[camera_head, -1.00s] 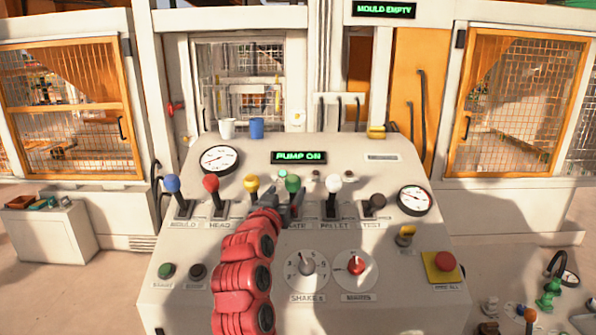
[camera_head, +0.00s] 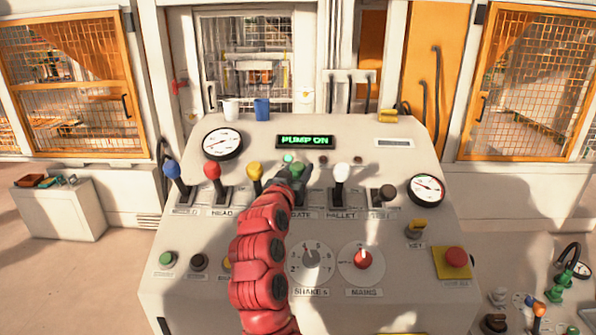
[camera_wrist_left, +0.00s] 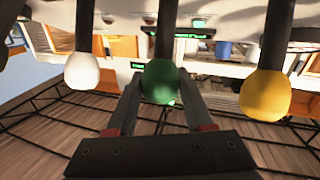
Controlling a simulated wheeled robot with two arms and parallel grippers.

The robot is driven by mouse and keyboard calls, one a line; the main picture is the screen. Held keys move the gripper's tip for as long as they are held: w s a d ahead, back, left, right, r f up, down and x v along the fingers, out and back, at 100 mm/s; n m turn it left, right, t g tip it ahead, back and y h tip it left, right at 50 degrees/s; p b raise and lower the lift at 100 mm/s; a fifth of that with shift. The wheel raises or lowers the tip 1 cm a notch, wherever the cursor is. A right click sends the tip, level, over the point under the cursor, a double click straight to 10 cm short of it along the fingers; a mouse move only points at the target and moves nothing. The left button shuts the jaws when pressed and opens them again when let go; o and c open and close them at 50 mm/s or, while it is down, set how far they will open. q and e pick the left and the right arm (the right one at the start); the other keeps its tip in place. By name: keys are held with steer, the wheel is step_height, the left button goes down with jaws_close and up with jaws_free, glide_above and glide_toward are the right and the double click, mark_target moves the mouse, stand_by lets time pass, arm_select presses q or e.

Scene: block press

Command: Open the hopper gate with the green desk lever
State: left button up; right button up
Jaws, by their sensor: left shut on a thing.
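The green lever (camera_head: 298,167) stands on the sloped desk panel above the GATE label, between the yellow lever (camera_head: 254,172) and the white lever (camera_head: 341,173). My left gripper (camera_head: 291,174) is at the green lever and hides most of its shaft. In the left wrist view the green knob (camera_wrist_left: 160,80) sits between the two fingers, and the gripper is shut on it. The white knob (camera_wrist_left: 82,72) and the yellow knob (camera_wrist_left: 265,96) stand free on either side. The hopper gate itself is not clearly visible. My right gripper is not in view.
A PUMP ON display (camera_head: 305,142) is above the levers. Blue (camera_head: 172,170) and red (camera_head: 213,171) levers stand to the left. A red stop button (camera_head: 455,257) is at the right. Two cups, white (camera_head: 231,109) and blue (camera_head: 262,109), stand on the desk's back edge.

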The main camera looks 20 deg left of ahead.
arm_select(q)
steer(key=shift+f, duration=0.1)
jaws_close()
